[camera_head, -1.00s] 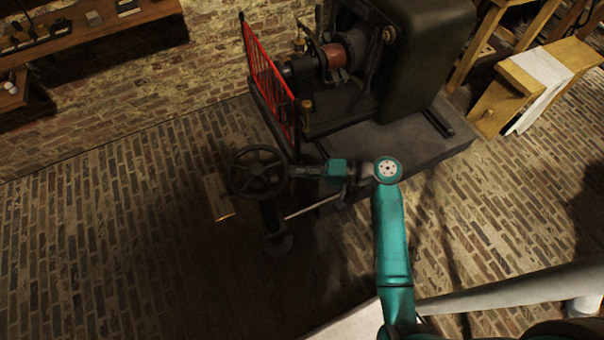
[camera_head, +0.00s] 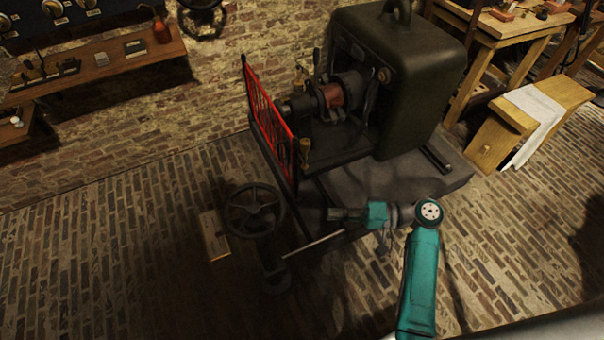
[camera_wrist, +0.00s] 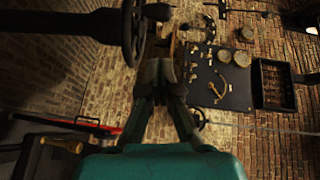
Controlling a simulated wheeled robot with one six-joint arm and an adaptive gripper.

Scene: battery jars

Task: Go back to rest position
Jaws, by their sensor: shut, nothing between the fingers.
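My gripper (camera_head: 332,214) is at the end of my teal arm in the head view, to the right of a dark handwheel (camera_head: 254,210) on a stand. A gap shows between the fingertips and the wheel's rim. In the wrist view my gripper (camera_wrist: 158,72) has its fingers together with nothing held. The dark wheel (camera_wrist: 133,32) shows at the top of that view, beyond and left of the fingertips.
A large machine with a dark green housing (camera_head: 402,75) and a red guard (camera_head: 268,115) stands on a grey base (camera_head: 440,180) behind my arm. A thin rod (camera_head: 313,243) lies below the gripper in the picture. A wooden bench (camera_head: 495,125) is at right. Brick floor is clear at left.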

